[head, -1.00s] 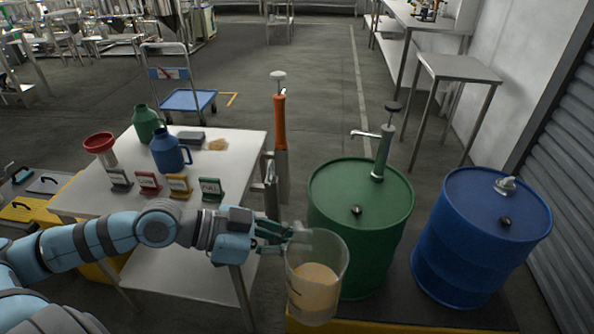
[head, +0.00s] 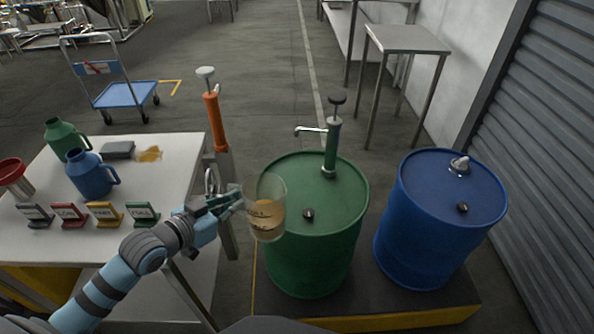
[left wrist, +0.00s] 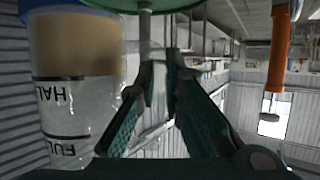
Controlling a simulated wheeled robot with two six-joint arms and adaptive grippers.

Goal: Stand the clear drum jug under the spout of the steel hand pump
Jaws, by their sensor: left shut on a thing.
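The clear drum jug (head: 266,206), part filled with tan liquid, is held upright in the air at the left edge of the green drum in the head view. It also shows in the left wrist view (left wrist: 80,90), upside down, with HALF and FULL marks. The steel hand pump (head: 332,148) stands on the green drum (head: 318,240). Its spout (head: 310,129) points left, farther back and right of the jug. My right gripper is out of view.
A blue drum (head: 440,225) stands right of the green one on a dark, yellow-edged platform (head: 405,318). An orange pump (head: 215,122) stands behind my left gripper. A white table (head: 165,185) at left holds jugs, a red funnel and small signs.

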